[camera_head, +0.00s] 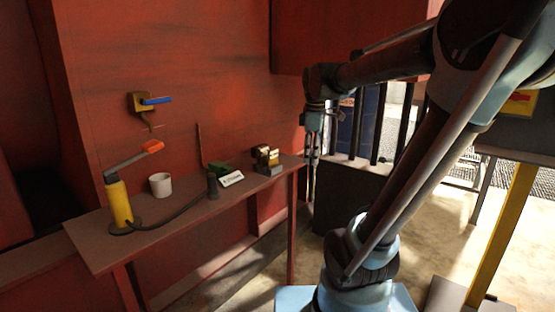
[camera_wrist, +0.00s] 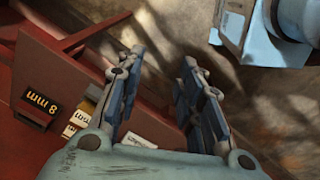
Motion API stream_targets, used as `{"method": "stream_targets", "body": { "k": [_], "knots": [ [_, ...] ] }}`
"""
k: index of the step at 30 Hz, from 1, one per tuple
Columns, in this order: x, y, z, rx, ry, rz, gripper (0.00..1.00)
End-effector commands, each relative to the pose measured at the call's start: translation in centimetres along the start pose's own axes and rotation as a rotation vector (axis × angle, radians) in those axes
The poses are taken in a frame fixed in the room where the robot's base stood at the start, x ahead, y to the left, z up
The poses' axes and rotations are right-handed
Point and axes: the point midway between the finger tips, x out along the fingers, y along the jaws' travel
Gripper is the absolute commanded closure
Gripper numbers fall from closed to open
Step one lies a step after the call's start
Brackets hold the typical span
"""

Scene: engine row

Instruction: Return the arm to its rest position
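My arm reaches up and across the right half of the head view. My gripper (camera_head: 312,170) hangs downward just past the right end of the red shelf (camera_head: 95,245). In the wrist view my gripper's two blue-padded fingers (camera_wrist: 160,60) stand apart with a clear gap and nothing between them. The floor shows through the gap. The fingers look narrow and partly overlapped in the head view.
The shelf carries a yellow pump (camera_head: 119,203) with an orange-tipped lever, a white cup (camera_head: 160,185), a label card (camera_head: 232,179) and a brass block (camera_head: 266,157). A blue-handled wall lever (camera_head: 155,101) is above. An "8 mm" plate (camera_wrist: 40,104) shows beside my fingers.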

Motion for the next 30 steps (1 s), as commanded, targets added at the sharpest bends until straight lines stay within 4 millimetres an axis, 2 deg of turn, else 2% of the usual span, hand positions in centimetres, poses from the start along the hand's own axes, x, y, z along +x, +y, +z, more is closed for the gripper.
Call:
{"method": "stream_targets", "body": {
  "k": [3, 9, 18, 24, 30],
  "knots": [
    [2.0, -2.8, 2.6, 0.204, 0.005, 0.016, 0.66],
    [5.9, -7.3, 6.2, 0.556, 0.019, 0.042, 0.66],
    [12.6, -13.4, 10.2, 1.062, 0.053, 0.076, 0.66],
    [15.6, -15.7, 11.5, 1.268, 0.072, 0.088, 0.66],
    [16.3, -16.2, 11.8, 1.322, 0.077, 0.09, 0.66]
  ]
}}
